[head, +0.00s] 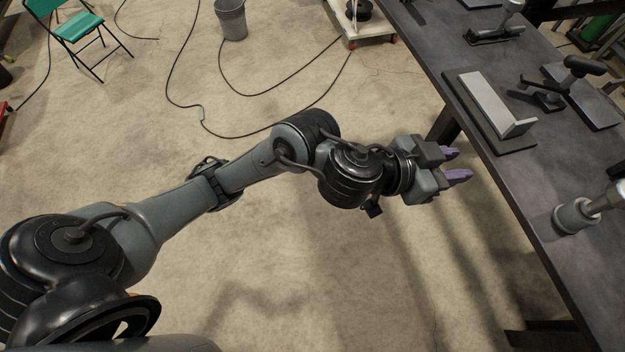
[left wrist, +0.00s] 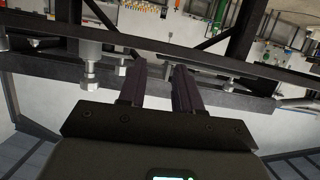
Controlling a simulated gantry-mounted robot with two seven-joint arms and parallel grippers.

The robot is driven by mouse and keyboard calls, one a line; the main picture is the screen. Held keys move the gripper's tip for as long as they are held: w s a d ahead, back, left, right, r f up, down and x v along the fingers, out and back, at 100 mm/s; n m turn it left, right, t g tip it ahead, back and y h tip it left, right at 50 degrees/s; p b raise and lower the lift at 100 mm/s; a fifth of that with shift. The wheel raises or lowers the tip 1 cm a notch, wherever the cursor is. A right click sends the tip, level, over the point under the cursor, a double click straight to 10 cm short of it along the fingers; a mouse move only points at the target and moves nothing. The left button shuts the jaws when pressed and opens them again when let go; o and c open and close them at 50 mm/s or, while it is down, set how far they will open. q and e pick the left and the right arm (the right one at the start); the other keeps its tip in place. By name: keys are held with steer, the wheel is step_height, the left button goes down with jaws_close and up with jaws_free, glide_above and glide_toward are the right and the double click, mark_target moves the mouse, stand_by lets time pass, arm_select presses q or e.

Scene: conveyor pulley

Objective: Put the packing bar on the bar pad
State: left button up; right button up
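My left gripper (head: 461,164) reaches in from the left, just short of the table's near edge. Its two purple fingers are apart with nothing between them; the left wrist view also shows the gap between the fingers (left wrist: 160,78). A light grey bar with a raised end plate (head: 490,100) lies on a flat dark pad (head: 516,146) on the table, up and right of the gripper. I cannot tell for sure whether these are the packing bar and the bar pad. My right gripper is not in view.
The dark table (head: 535,195) runs along the right. Black-handled tools (head: 575,66) lie on a second dark plate (head: 600,112). A grey cylinder with a metal rod (head: 576,215) stands near the front edge. A bucket (head: 231,20) and a green chair (head: 80,26) stand on the floor.

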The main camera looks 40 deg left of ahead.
arm_select(q)
steer(key=s+a+f+n+g+y, duration=0.25)
steer(key=s+a+f, duration=0.2)
steer(key=f, duration=0.45)
steer(key=s+a+f+n+g+y, duration=0.1)
steer(key=s+a+f+y, duration=0.25)
steer(key=a+f, duration=0.4)
steer(key=s+a+f+g, duration=0.2)
steer(key=s+a+f, duration=0.1)
steer(key=s+f, duration=0.3)
steer(key=s+a+f+g+y, duration=0.1)
steer(key=s+a+f+g, duration=0.2)
steer(key=s+f, duration=0.3)
steer(key=s, duration=0.2)
steer(key=shift+s+f, duration=0.3)
